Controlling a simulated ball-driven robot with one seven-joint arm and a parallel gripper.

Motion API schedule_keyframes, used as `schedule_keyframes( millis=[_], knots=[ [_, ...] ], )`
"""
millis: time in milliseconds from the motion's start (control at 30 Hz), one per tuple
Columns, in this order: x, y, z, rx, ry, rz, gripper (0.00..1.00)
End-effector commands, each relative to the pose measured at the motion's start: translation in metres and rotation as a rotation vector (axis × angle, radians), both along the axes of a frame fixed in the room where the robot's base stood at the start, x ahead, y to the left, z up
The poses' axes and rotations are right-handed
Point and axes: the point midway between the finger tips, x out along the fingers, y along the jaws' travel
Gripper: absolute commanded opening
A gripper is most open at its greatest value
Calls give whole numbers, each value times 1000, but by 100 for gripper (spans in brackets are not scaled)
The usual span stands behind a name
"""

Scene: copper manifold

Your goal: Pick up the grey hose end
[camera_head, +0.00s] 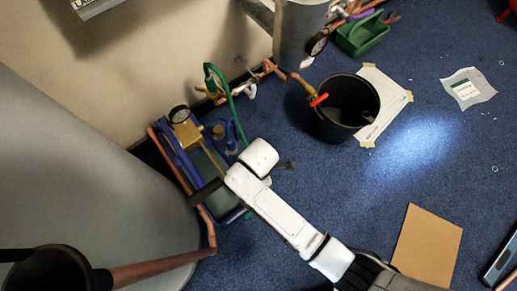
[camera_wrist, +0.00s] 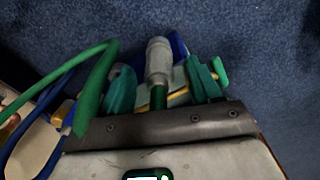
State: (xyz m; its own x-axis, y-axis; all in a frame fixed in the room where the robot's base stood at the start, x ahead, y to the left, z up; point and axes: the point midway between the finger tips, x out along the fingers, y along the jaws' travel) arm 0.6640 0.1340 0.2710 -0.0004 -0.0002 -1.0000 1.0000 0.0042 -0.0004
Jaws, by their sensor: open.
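The grey hose end (camera_wrist: 158,58) is a pale grey stepped cylinder in the middle of the wrist view, with a short green piece at its lower end. My gripper (camera_wrist: 161,72) is open, with one green finger on each side of the hose end. Whether either finger touches it I cannot tell. In the head view my gripper (camera_head: 207,191) is a dark shape over the blue tray (camera_head: 234,216), mostly hidden by my white wrist. I cannot make out the hose end there. A green hose (camera_wrist: 97,85) arches left of the fingers.
The tray holds blue and brass-coloured parts and lies beside a copper pipe (camera_head: 206,228) and a large grey cylinder (camera_head: 95,180).

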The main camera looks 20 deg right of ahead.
Motion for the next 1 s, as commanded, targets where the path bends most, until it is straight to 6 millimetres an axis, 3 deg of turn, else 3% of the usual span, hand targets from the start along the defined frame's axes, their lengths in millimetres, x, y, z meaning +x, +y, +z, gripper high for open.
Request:
schedule_keyframes(
  millis=[33, 200, 467, 1000],
  knots=[
    [1, 0, -12, 0, 0, 0, 63],
    [1, 1, -31, 0, 0, 1, 63],
    [2, 0, -31, 0, -1, -1, 63],
    [2, 0, -31, 0, 0, -1, 12]
  ],
)
